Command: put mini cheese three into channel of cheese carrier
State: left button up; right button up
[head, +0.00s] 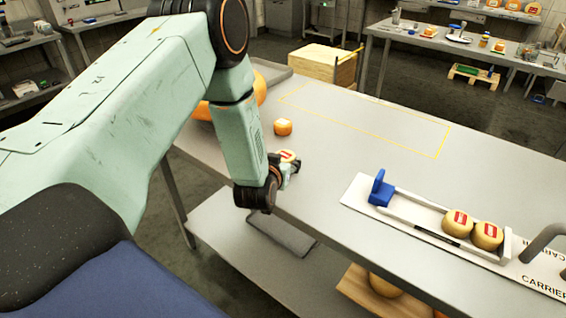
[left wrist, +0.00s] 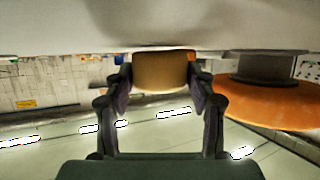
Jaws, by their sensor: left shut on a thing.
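My left gripper (head: 284,170) is shut on a small pale cheese with a red label (head: 288,156), at the near left edge of the table. In the left wrist view the held cheese (left wrist: 163,72) sits between the two fingertips of my left gripper (left wrist: 161,90). The cheese carrier (head: 420,228) lies at the right of the table, with a blue end piece (head: 380,190). Two mini cheeses with red labels, one (head: 458,222) and another (head: 487,235), sit side by side in its channel toward the right end. My right gripper is not in view.
A small orange cheese (head: 283,127) stands on the table behind my left gripper. A large orange wheel, partly behind my arm, also shows in the left wrist view (left wrist: 270,105). The yellow-outlined area (head: 370,118) is empty. A grey curved part (head: 545,243) stands at the right edge.

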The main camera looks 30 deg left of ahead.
pick_arm(q)
jog(key=shift+a, duration=0.1)
jog(key=shift+f, duration=0.2)
jog(key=o, duration=0.9)
jog(key=shift+c, duration=0.2)
jog(key=o, duration=0.4)
jog(key=shift+r, duration=0.1)
jog(key=shift+c, duration=0.2)
